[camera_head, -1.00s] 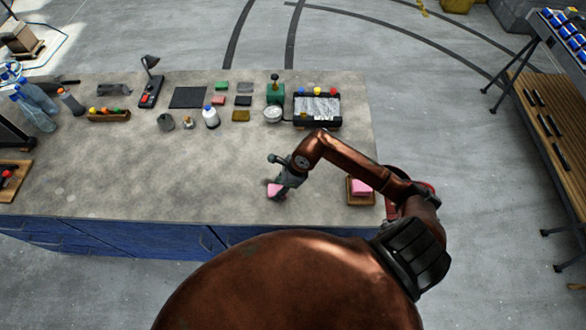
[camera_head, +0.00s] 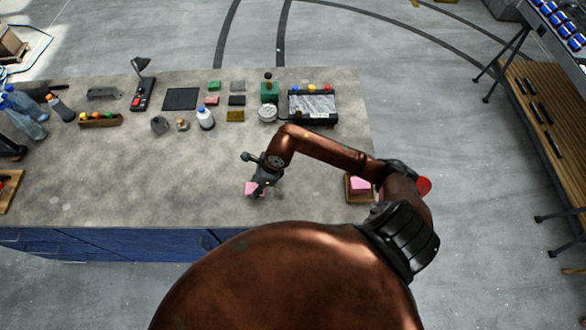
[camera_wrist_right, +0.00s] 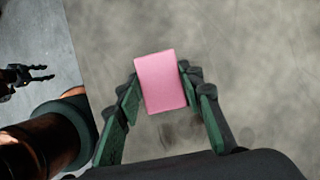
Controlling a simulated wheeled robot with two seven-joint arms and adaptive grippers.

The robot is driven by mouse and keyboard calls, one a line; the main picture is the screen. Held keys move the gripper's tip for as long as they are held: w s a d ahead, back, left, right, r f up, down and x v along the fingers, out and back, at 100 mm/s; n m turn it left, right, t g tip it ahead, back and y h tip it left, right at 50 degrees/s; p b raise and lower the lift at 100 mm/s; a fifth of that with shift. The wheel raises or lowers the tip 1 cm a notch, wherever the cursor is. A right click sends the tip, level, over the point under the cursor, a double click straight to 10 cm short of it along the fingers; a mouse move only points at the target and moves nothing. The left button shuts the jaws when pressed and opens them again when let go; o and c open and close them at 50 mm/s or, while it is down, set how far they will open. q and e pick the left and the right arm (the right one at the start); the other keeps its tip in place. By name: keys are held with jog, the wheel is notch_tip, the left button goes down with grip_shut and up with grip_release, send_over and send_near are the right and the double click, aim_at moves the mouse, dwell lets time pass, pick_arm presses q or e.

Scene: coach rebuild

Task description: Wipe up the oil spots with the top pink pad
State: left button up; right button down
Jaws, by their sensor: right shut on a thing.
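My right gripper (camera_head: 258,183) is shut on a pink pad (camera_head: 251,189), low over the grey bench top (camera_head: 130,195) near its front edge. In the right wrist view the pad (camera_wrist_right: 160,82) sits between the green-lined fingers; I cannot tell whether it touches the bench. Faint dark smudges (camera_wrist_right: 167,134) show on the bench below the pad; I cannot tell whether they are oil or shadow. Another pink pad (camera_head: 360,184) lies in a wooden tray (camera_head: 352,200) at the right. My left gripper (camera_wrist_right: 42,73) shows only in the right wrist view, its fingers apart and empty.
A white bottle (camera_head: 205,119), a black mat (camera_head: 181,99), small coloured blocks and a black device (camera_head: 312,106) stand along the back. Clear bottles (camera_head: 25,121) stand at the left. The front left and middle of the bench are clear.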

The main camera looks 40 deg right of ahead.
jog(key=shift+a+p+v, duration=0.2)
jog(key=shift+p+v, duration=0.2)
jog(key=shift+v, duration=0.55)
jog(key=shift+w+r+p, duration=0.15)
jog(key=shift+r+p, duration=0.8)
jog(key=shift+r, duration=1)
